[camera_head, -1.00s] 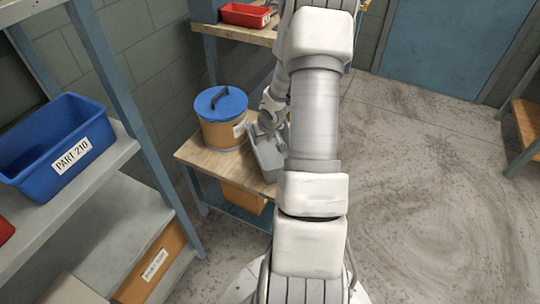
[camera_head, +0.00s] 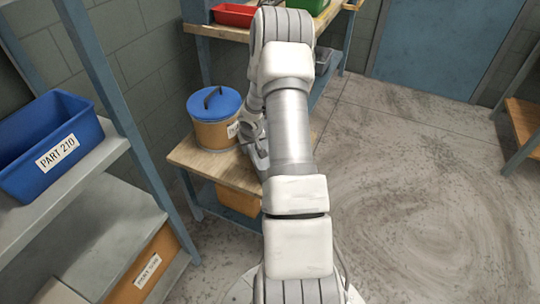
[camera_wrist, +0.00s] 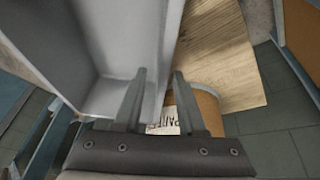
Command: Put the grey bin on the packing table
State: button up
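The grey bin (camera_wrist: 110,45) fills the upper left of the wrist view, close to the camera. Its near wall lies between the two fingers of my gripper (camera_wrist: 160,78), which look closed on that wall. In the head view my arm hides most or all of the bin, and my gripper (camera_head: 258,152) shows only in part beside the arm, over the small wooden table (camera_head: 215,168). I cannot tell from these views whether the bin touches that table. No table carries a readable sign naming it the packing table.
A blue-lidded drum (camera_head: 214,120) stands on the small table, close to my gripper. A farther wooden bench (camera_head: 222,31) carries a red bin (camera_head: 235,15) and a green bin (camera_head: 306,5). A shelf at left holds a blue bin (camera_head: 50,150).

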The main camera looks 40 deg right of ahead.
aim_at(250, 152)
jog(key=b+x, duration=0.1)
jog(key=x, duration=0.4)
jog(key=shift+w+b, duration=0.1)
jog(key=shift+b, duration=0.3)
grip_shut()
dwell(1.0)
